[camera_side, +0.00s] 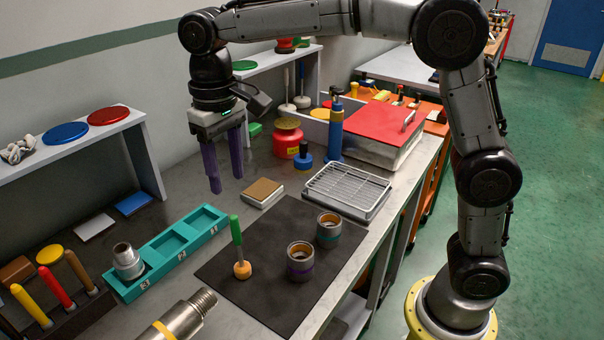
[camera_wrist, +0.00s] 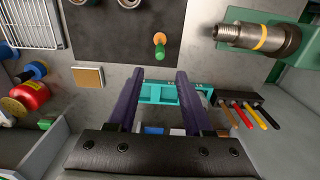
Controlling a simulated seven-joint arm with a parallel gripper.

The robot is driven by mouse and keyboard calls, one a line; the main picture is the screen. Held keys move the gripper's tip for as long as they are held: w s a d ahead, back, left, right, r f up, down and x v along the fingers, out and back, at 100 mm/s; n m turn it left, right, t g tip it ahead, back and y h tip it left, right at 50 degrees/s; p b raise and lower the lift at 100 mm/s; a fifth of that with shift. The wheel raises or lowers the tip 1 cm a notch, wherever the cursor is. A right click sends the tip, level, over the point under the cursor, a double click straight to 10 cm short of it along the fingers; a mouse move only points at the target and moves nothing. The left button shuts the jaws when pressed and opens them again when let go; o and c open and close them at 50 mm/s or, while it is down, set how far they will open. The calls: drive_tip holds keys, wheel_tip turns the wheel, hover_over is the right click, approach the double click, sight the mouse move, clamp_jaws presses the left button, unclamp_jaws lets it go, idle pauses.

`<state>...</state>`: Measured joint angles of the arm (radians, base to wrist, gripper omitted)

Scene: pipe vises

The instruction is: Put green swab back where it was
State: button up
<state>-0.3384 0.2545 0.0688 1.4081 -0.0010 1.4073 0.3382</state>
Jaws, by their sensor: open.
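The green swab (camera_side: 237,235) stands upright on the dark mat (camera_side: 232,275), its round orange head down on the mat. It also shows in the wrist view (camera_wrist: 159,46), near the top centre. My gripper (camera_side: 226,182) is open with nothing between its purple fingers. It hangs above the grey bench, behind the mat and apart from the swab. In the wrist view the fingers (camera_wrist: 160,76) point towards the teal tray and mat.
The teal tray (camera_side: 213,240) has a metal fitting (camera_side: 127,262) in its near-left compartment. Two metal rings, purple-banded (camera_side: 300,262) and green-banded (camera_side: 328,230), stand on the mat. A rack (camera_side: 75,312) holds coloured handles. A threaded pipe (camera_side: 185,318) lies in front; a wire basket (camera_side: 347,190) stands right.

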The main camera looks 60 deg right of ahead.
drive_tip(key=s+d+r+t, duration=0.1)
drive_tip(key=s+d+t, duration=0.1)
drive_tip(key=s+d, duration=0.5)
drive_tip(key=s+d+t, duration=0.2)
drive_tip(key=s+d, duration=0.3)
drive_tip(key=s, duration=0.4)
drive_tip(key=s+d+f+t, duration=0.1)
drive_tip(key=s+d+f, duration=0.1)
drive_tip(key=s+f, duration=0.2)
drive_tip(key=s, duration=0.3)
drive_tip(key=shift+s+f+t, duration=0.25)
drive_tip(key=shift+s+t, duration=0.05)
